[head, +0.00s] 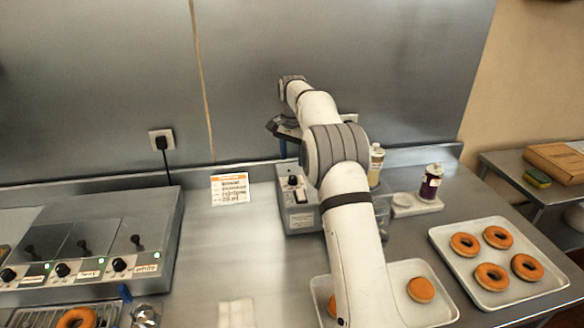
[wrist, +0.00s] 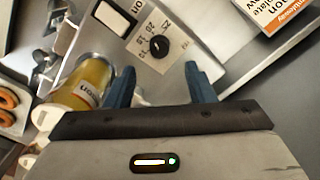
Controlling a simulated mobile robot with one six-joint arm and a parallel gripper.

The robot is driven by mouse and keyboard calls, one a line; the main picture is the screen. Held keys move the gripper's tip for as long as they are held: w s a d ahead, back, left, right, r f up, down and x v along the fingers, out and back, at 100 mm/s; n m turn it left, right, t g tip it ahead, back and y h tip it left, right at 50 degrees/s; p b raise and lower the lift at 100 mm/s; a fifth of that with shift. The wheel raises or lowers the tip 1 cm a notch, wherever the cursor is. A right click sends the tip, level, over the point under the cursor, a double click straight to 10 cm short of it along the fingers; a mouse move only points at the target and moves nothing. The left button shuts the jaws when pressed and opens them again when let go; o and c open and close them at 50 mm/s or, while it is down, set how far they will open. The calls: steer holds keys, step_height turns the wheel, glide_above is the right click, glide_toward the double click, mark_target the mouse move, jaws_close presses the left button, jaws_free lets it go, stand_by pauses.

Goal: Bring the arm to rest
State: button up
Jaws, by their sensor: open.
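My white arm rises from the bottom middle of the head view and reaches over the steel counter (head: 262,250). My gripper is mostly hidden behind the arm's own links in the head view. In the wrist view my gripper (wrist: 163,88) has its two blue fingers apart, with nothing between them. It hangs above a grey control box (head: 298,200) with a dial, which shows beyond the fingertips in the wrist view (wrist: 185,65).
A yellow bottle (head: 375,165) stands right of the box, close to my arm. A dark purple bottle (head: 431,182) stands on a white holder. Trays of doughnuts (head: 440,250) lie at the right. A glaze warmer (head: 90,245) stands at the left. The middle counter is mostly clear.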

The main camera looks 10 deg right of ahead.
steer(key=shift+r, duration=0.45)
steer(key=shift+s+r, duration=0.15)
steer(key=shift+r, duration=0.05)
steer(key=s+r+n+t, duration=0.1)
steer(key=s+r+n, duration=0.1)
steer(key=s+r, duration=0.5)
steer(key=s+r+n+t, duration=0.1)
steer(key=s+r+n, duration=0.1)
steer(key=s, duration=1)
steer(key=s+f+n, duration=0.2)
steer(key=s+f, duration=0.2)
steer(key=s, duration=0.9)
steer(key=s+f+n+t+b, duration=0.1)
steer(key=s+f+n, duration=0.2)
steer(key=s, duration=1)
steer(key=shift+a+f+b, duration=0.2)
steer(key=shift+f+b, duration=0.1)
steer(key=shift+f, duration=0.05)
